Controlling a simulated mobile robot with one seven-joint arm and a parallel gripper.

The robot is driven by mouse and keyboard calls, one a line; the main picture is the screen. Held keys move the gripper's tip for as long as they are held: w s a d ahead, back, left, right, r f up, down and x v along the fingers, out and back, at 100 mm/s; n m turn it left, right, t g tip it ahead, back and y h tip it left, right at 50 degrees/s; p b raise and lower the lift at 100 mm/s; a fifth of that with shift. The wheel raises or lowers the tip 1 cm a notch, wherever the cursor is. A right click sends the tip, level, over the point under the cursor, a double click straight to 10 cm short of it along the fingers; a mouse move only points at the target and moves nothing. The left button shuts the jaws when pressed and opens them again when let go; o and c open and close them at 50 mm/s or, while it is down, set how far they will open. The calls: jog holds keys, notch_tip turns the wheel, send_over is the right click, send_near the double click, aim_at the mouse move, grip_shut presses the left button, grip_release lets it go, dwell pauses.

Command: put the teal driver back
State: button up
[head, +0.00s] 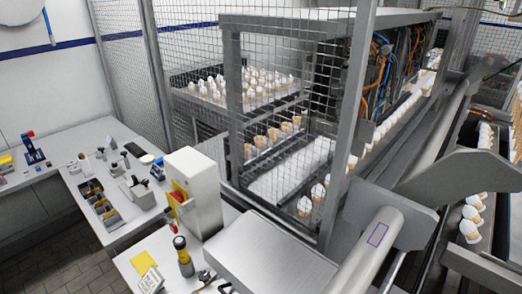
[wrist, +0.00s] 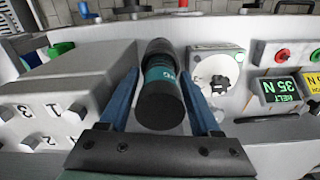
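The teal driver (wrist: 160,80) is a thick cylinder with a teal middle and black ends. In the wrist view it lies between the two blue fingers of my gripper (wrist: 160,76), one along each side, and they appear to press on it. Its blunt black end faces the camera. Its far end is dark, and I cannot tell what lies under it. In the head view I cannot make out my gripper or the teal driver.
In the wrist view, a grey box with numbered knobs (wrist: 60,95) stands close on the left. A pale fixture (wrist: 212,68) and a green-lettered display (wrist: 280,90) are on the right. In the head view, a white bench (head: 110,190) holds several tools beside a mesh cage (head: 185,60).

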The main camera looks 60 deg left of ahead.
jog(key=shift+r, duration=0.1)
notch_tip(320, 180, up, 12)
jog(key=shift+r, duration=0.1)
dwell(0.4)
dwell(0.5)
